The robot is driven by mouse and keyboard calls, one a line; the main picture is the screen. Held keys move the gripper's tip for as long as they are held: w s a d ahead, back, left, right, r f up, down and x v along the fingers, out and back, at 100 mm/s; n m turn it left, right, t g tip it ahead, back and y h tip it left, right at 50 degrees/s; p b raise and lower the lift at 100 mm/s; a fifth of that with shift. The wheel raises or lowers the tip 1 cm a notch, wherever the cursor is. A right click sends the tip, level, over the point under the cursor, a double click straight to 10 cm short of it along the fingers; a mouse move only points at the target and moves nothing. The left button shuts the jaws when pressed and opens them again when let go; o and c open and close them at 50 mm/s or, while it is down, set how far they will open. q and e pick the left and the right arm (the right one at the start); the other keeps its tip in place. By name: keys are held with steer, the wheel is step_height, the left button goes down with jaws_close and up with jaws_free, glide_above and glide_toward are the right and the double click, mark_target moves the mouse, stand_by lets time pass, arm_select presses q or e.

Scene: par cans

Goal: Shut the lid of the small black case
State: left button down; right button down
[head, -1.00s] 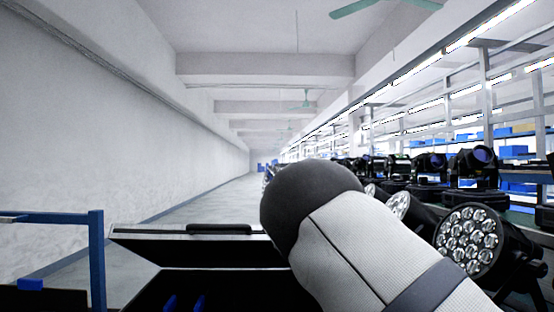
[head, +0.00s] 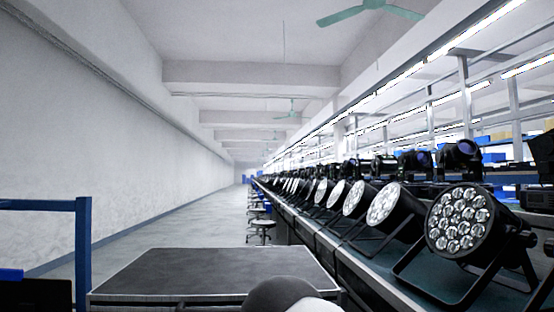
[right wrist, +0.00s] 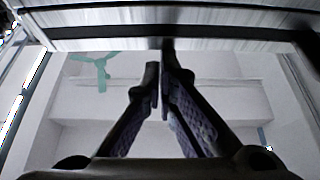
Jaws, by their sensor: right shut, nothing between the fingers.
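The black case's lid (head: 215,272) is at the bottom of the head view, left of centre. It shows as a broad dark panel with thin metal edging, lying about level. The case's inside is hidden; I cannot tell whether the lid sits fully down on the body. My right gripper (right wrist: 161,68) is shut and empty in the right wrist view. A dark-edged, pale metallic strip (right wrist: 110,32) crosses above its fingertips, close to them. In the head view only the rounded top of my arm shows, in front of the lid's near edge. My left gripper is not in view.
A long bench (head: 395,262) with a row of stage lights runs along the right; the nearest par can (head: 460,220) is close. A blue post (head: 82,255) stands left of the case. Stools (head: 261,228) stand beyond it. The aisle floor (head: 190,228) is clear.

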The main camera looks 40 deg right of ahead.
steer(key=shift+s+a+f, duration=0.1)
steer(key=shift+f, duration=0.8)
steer(key=shift+s+a+f, duration=0.2)
steer(key=shift+f, duration=0.05)
steer(key=r+v, duration=0.1)
steer(key=v, duration=0.9)
steer(key=shift+s+a, duration=0.4)
steer(key=shift+s, duration=0.05)
